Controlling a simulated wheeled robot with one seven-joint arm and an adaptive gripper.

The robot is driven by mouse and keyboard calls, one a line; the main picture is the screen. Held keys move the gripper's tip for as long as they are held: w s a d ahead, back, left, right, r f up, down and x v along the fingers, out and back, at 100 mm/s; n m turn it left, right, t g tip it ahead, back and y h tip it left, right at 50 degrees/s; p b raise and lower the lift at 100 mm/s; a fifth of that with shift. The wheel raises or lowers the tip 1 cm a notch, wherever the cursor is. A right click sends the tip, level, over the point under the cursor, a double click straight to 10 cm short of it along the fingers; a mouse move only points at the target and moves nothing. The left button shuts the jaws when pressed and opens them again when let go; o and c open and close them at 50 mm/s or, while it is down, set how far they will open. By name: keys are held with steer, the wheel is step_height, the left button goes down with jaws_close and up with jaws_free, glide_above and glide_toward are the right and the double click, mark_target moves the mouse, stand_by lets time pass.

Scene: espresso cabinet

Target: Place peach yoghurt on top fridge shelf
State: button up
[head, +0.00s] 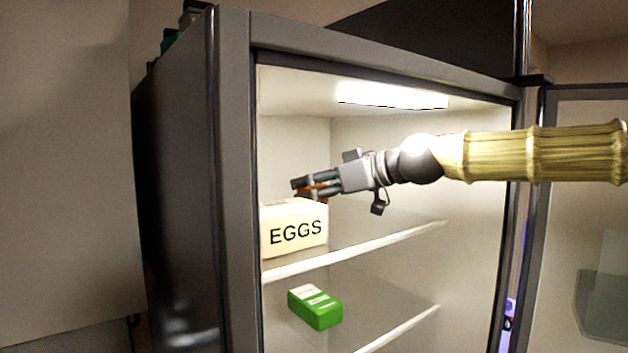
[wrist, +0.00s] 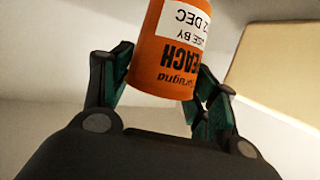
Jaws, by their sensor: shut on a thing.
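The peach yoghurt (wrist: 168,62) is an orange tub with a white date label and the word PEACH, upside down in the wrist view. My gripper (wrist: 162,85) is shut on it, with one finger on each side. In the head view my gripper (head: 308,188) is inside the open fridge, above the top shelf (head: 380,243) and just above the egg box. Only a thin strip of orange shows between the fingers there.
A cream box marked EGGS (head: 295,230) stands at the left of the top shelf. A green and white pack (head: 315,307) lies on the shelf below. The top shelf right of the eggs looks clear. The fridge door (head: 590,220) is open at the right.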

steer(key=shift+w+d+f, duration=0.15)
steer(key=shift+f, duration=0.1)
steer(key=o, duration=0.9)
steer(key=shift+f, duration=0.1)
steer(key=shift+c, duration=0.2)
steer(key=shift+o, duration=0.3)
steer(key=shift+s+d+b, duration=0.3)
steer(key=shift+d+b, duration=0.05)
steer(key=shift+b, duration=0.15)
steer(key=b+v, duration=0.4)
steer(key=v, duration=0.7)
steer(key=shift+r+b, duration=0.3)
